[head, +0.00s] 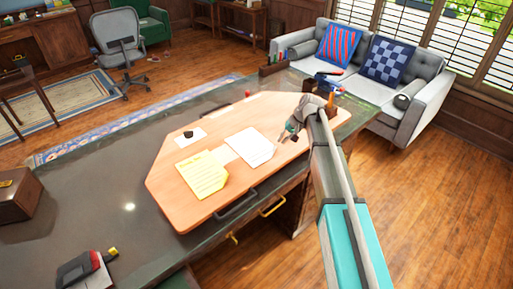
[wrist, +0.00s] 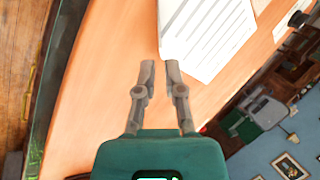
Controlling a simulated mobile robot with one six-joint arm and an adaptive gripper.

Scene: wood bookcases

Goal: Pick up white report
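The white report (head: 249,147) lies flat on a light wood board, to the right of a yellow note sheet. In the wrist view the white report (wrist: 208,38) shows printed lines and is cut off by the top edge. My gripper (head: 286,137) is above the board, to the right of the report in the head view. In the wrist view my gripper (wrist: 160,70) has its fingertips apart with nothing between them. The tips point toward the report's near corner. Whether they touch anything cannot be told.
The yellow sheet (head: 202,175) and a white card (head: 190,136) with a small black object (head: 188,133) lie on the wood board (head: 180,207). The board rests on a dark desk (head: 100,198). A brown box (head: 18,198) stands at the desk's left.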

